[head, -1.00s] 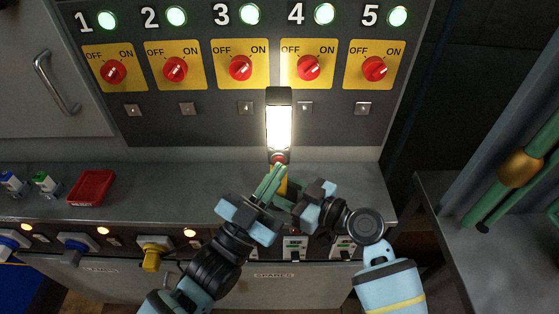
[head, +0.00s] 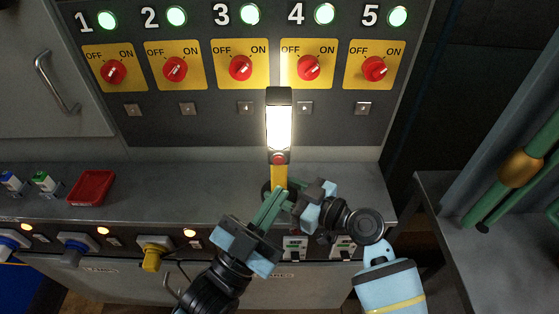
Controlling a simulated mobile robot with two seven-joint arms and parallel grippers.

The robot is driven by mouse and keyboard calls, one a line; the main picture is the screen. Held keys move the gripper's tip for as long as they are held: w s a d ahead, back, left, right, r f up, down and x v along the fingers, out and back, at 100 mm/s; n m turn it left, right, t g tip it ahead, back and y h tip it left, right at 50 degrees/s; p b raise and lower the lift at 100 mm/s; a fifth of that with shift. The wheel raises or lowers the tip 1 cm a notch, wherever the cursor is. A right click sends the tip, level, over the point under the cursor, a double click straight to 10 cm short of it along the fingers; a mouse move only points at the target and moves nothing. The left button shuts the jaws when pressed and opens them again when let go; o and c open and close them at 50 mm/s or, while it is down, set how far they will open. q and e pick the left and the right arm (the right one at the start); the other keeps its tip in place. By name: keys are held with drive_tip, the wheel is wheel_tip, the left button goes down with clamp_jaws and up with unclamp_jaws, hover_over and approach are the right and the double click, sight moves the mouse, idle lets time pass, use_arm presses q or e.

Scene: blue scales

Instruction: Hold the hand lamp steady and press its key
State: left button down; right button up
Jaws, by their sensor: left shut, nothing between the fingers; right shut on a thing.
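The hand lamp (head: 279,128) stands upright above the bench, with a black frame, a brightly lit white panel and a yellow handle (head: 279,176). Its red key (head: 279,158) shows below the lit panel, with nothing over it. My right gripper (head: 285,200) is shut on the lower handle, and its fingers hide part of it. My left gripper (head: 276,200) is shut and empty. Its fingertips are low by the handle, below the key, close to the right gripper's fingers; I cannot tell if they touch.
Behind the lamp is a panel (head: 190,122) with several red rotary switches on yellow plates and lit green lamps. A red tray (head: 92,188) lies on the bench (head: 160,180) at left. Plugs and sockets line the bench front. The bench between tray and lamp is clear.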

use_arm(q)
drive_tip(key=shift+s, duration=0.65)
use_arm(e)
drive_tip(key=o, duration=0.8)
drive_tip(key=shift+o, duration=0.2)
